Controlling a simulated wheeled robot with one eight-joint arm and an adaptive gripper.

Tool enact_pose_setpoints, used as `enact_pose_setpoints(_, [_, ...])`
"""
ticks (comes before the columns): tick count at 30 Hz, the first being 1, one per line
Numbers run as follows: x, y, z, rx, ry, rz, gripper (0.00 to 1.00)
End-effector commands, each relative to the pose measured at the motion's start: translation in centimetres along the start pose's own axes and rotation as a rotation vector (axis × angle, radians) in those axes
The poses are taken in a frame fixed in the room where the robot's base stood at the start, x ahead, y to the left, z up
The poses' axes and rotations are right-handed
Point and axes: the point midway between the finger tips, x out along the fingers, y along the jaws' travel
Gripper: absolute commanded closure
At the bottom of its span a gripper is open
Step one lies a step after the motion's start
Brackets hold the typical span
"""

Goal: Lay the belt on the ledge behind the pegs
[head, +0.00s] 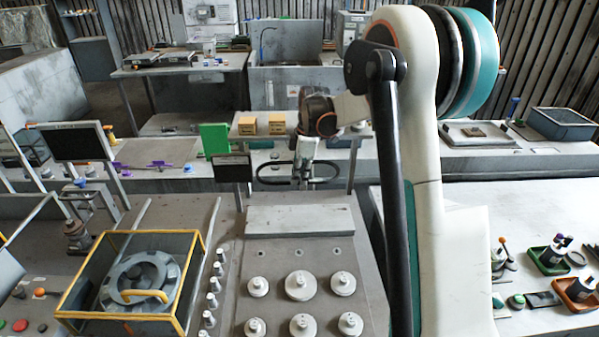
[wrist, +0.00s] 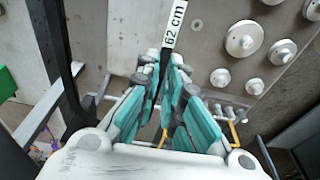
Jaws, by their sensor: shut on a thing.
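The belt (head: 268,181) is a thin black loop. In the head view it hangs level around my gripper (head: 304,172), above the back of the grey bench. In the wrist view my gripper (wrist: 172,72) is shut on the belt, and a white tag reading "62 cm" (wrist: 175,24) sits on its strap. The ledge appears to be the raised pale slab (head: 300,220), bare, in front of and below the belt. Several pale stepped pegs (head: 299,286) stand nearer than the slab; they also show at right in the wrist view (wrist: 243,39). The fingers hide the gripped part of the belt.
A dark panel (head: 232,168) is left of the belt. A yellow-framed guard (head: 130,280) and a row of small pegs (head: 214,285) stand at the left.

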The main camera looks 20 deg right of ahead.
Motion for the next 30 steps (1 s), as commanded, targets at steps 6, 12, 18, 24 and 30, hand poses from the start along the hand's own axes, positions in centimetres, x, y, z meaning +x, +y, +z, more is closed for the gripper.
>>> enact_pose_setpoints(6, [2.0, 0.0, 0.3, 0.0, 0.0, 0.0, 1.0])
enact_pose_setpoints(12, [4.2, 0.0, 0.6, 0.001, 0.0, 0.0, 1.0])
enact_pose_setpoints(18, [6.4, -0.1, 0.9, 0.001, 0.0, 0.001, 1.0])
enact_pose_setpoints(24, [8.5, -0.1, 1.2, 0.001, 0.0, 0.001, 1.0])
enact_pose_setpoints(30, [10.6, -0.1, 1.6, 0.002, 0.0, 0.001, 1.0])
